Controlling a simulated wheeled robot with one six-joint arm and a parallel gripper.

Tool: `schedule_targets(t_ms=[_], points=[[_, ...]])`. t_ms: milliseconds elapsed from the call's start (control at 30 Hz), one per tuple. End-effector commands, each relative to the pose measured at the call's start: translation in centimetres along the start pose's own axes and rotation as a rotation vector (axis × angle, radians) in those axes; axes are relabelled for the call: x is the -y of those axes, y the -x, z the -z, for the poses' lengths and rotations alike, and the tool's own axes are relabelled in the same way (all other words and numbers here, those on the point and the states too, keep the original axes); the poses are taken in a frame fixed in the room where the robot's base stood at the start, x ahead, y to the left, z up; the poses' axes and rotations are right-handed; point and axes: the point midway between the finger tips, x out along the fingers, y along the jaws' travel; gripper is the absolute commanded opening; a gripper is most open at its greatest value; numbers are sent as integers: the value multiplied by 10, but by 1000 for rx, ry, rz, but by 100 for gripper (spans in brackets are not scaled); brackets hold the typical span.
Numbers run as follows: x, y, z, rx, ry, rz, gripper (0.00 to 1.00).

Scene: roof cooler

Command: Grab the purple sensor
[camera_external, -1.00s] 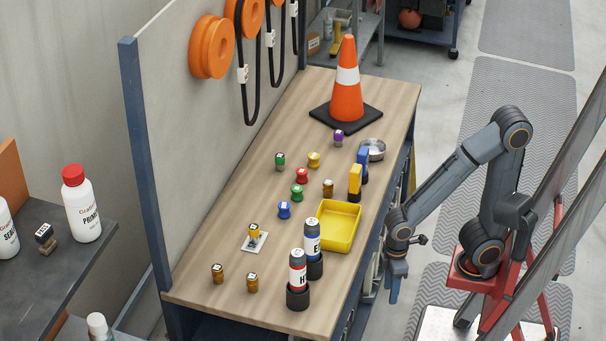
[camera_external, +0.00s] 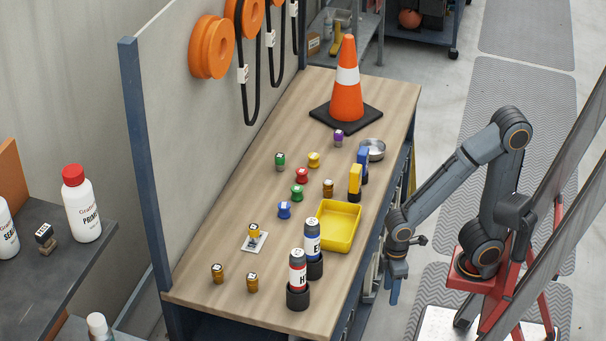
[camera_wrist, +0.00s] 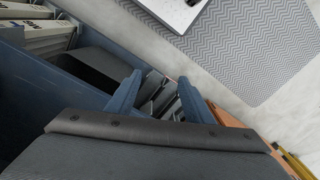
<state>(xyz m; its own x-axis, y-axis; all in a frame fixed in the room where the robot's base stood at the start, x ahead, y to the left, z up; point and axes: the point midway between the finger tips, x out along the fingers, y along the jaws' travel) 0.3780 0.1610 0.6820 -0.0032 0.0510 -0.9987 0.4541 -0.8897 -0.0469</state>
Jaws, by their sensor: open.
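The purple sensor (camera_external: 338,138) is a small cylinder with a purple body and a marked pale top. My gripper (camera_external: 394,290) hangs low beside the bench's right side, below the top and well away from the sensor. In the wrist view my two blue fingers (camera_wrist: 155,95) stand apart with nothing between them. The sensor is not in the wrist view.

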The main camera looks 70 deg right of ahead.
Motion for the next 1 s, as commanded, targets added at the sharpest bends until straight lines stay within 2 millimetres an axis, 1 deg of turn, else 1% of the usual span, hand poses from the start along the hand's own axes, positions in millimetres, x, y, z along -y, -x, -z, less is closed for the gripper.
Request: schedule_targets(t_ms=[67, 133, 267, 300, 667, 933, 1000], points=[[0, 5, 0, 8, 12, -2, 47], [-1, 14, -1, 27, 42, -5, 47], [-2, 45, -4, 97, 150, -10, 47], [-4, 56, -5, 124, 193, -11, 47], [-18, 151, -16, 369, 557, 40, 47], [-32, 235, -20, 553, 826, 149, 47], [-41, 256, -14, 578, 882, 183, 47]])
